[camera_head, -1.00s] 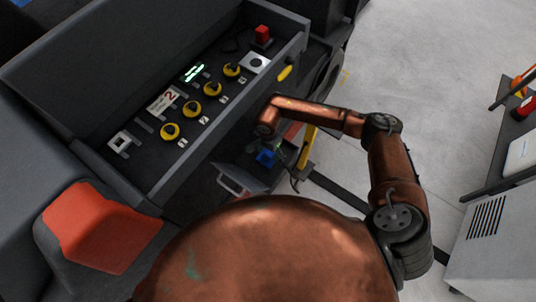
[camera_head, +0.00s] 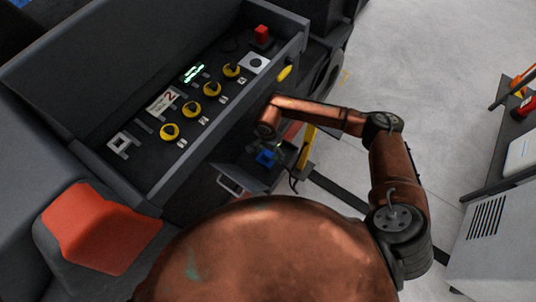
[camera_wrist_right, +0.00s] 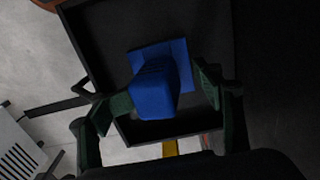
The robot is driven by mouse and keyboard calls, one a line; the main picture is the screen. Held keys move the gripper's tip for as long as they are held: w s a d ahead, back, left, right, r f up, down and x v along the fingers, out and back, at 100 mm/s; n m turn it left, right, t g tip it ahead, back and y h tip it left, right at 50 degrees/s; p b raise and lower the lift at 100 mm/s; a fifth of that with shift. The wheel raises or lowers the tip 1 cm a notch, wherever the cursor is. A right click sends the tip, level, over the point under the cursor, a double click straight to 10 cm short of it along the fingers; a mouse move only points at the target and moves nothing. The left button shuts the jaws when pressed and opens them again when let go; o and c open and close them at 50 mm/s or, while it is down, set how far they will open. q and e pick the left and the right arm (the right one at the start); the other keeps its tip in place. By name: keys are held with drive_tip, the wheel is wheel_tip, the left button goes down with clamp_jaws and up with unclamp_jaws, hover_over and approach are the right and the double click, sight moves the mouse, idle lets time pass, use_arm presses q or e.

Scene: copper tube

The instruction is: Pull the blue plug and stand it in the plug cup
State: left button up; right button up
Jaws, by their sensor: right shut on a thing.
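The blue plug (camera_wrist_right: 157,92) shows large in the right wrist view, with a square blue plate behind its tapered body. I cannot tell whether the plate is part of the plug. My right gripper (camera_wrist_right: 166,95) has a green-dark finger on each side of the plug and is shut on it. In the head view the blue plug (camera_head: 266,158) is small, below the bent copper wrist of my right arm, and the fingers are hard to make out. The plug cup cannot be picked out with certainty. My left gripper is not in view.
A dark tray-like frame (camera_wrist_right: 95,50) surrounds the plug in the wrist view. In the head view a console panel with yellow knobs (camera_head: 191,109) and a red button (camera_head: 262,34) stands left of my arm. A pale-edged bracket (camera_head: 231,185) and a yellow bar (camera_head: 307,148) flank the plug.

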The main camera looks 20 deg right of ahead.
drive_tip(key=shift+f, duration=0.15)
drive_tip(key=shift+o, duration=0.8)
drive_tip(key=c, duration=1.3)
